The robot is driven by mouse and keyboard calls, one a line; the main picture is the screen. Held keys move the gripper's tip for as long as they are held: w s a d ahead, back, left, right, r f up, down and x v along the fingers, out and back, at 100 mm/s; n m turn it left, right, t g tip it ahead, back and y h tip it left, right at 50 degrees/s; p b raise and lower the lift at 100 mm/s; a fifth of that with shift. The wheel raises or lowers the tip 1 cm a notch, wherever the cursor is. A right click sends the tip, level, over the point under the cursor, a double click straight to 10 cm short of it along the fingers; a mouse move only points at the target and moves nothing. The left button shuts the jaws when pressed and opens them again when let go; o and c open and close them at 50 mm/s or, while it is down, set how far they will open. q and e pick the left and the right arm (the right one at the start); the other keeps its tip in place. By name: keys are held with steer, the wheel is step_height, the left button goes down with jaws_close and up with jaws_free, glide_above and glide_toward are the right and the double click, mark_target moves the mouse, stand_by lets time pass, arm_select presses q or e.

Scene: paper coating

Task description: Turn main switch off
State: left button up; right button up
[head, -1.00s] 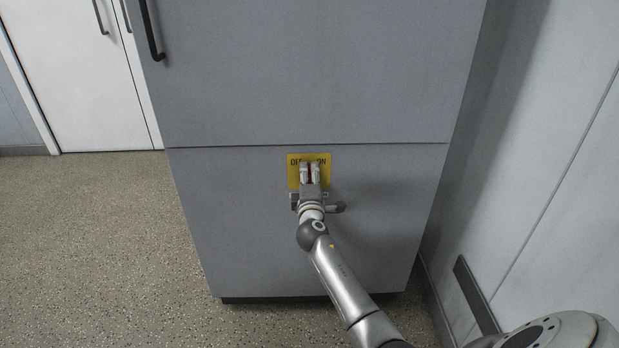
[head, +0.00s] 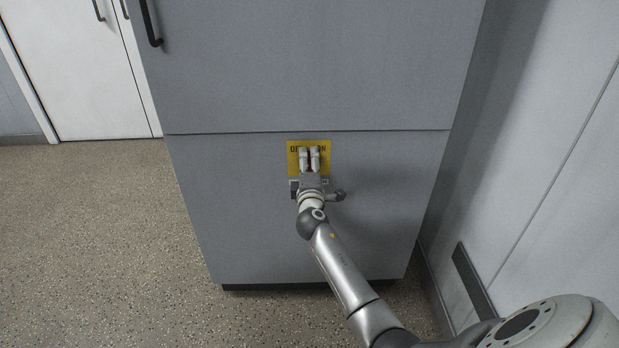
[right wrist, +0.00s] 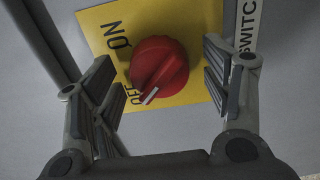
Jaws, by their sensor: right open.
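The main switch is a red rotary knob (right wrist: 159,66) on a yellow plate (head: 324,168) on the lower front of a grey cabinet. In the right wrist view, the plate reads ON at upper left and OFF below it. The knob's white mark is at its lower edge, towards the OFF side. My right gripper (head: 309,150) is in front of the plate and mostly hides the knob in the head view. Its fingers are open, one on each side of the knob, with visible gaps. My left gripper is out of view.
The grey cabinet (head: 300,60) has a dark handle (head: 148,25) at upper left. A grey wall (head: 560,150) stands close on the right. Speckled floor (head: 90,240) is clear on the left, and white doors (head: 75,70) are behind it.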

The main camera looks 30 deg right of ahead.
steer(key=v, duration=1.1)
steer(key=shift+s, duration=0.25)
